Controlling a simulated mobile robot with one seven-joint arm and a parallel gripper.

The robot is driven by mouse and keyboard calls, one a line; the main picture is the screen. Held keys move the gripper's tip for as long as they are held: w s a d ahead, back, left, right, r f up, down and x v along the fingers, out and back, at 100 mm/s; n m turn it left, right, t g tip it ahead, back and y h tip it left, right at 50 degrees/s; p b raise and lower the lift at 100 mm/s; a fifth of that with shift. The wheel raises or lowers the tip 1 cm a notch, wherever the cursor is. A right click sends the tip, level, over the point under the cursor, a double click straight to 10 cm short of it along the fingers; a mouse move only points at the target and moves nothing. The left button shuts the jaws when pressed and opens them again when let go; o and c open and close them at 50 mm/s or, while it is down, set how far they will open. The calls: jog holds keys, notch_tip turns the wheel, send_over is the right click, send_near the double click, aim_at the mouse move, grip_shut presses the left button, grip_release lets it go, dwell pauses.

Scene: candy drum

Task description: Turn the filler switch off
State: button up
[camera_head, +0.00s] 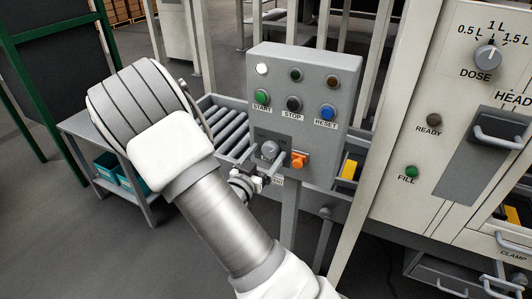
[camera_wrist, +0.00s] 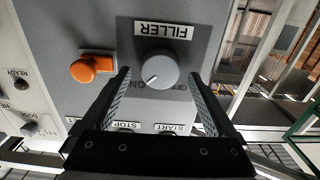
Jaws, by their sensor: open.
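The filler switch (camera_wrist: 157,68) is a round grey knob on the grey control panel, with an upside-down FILLER label (camera_wrist: 164,29) beside it in the wrist view. A white mark on its face points to the lower left there. Lettering by the knob is partly hidden; ON can be read. My gripper (camera_wrist: 157,77) is open, with one finger on each side of the knob; I cannot tell whether either touches it. In the head view, the knob (camera_head: 269,149) sits low on the panel, with my gripper (camera_head: 264,174) just below it.
An orange switch (camera_head: 299,159) sits close beside the knob. The START button (camera_head: 262,97), STOP button (camera_head: 293,103) and RESET button (camera_head: 327,111) are above it in the head view. A roller conveyor (camera_head: 222,127) runs behind the panel. The dosing cabinet (camera_head: 395,185) stands at right.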

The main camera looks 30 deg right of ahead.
jog(key=shift+w+d, duration=0.1)
jog(key=c, duration=1.4)
jog(key=shift+o, duration=0.2)
jog(key=shift+n, duration=0.4)
jog(key=n+p, duration=0.1)
jog(key=n, duration=0.3)
jog(key=n+p, duration=0.2)
jog(key=n, duration=0.2)
jog(key=shift+w+n, duration=0.1)
jog(key=shift+n, duration=0.2)
jog(key=n+p, duration=0.2)
jog(key=n, duration=0.3)
jog(key=shift+f, duration=0.1)
jog(key=shift+f+n+p, duration=0.15)
jog(key=shift+n+p, duration=0.25)
jog(key=shift+n, duration=1.3)
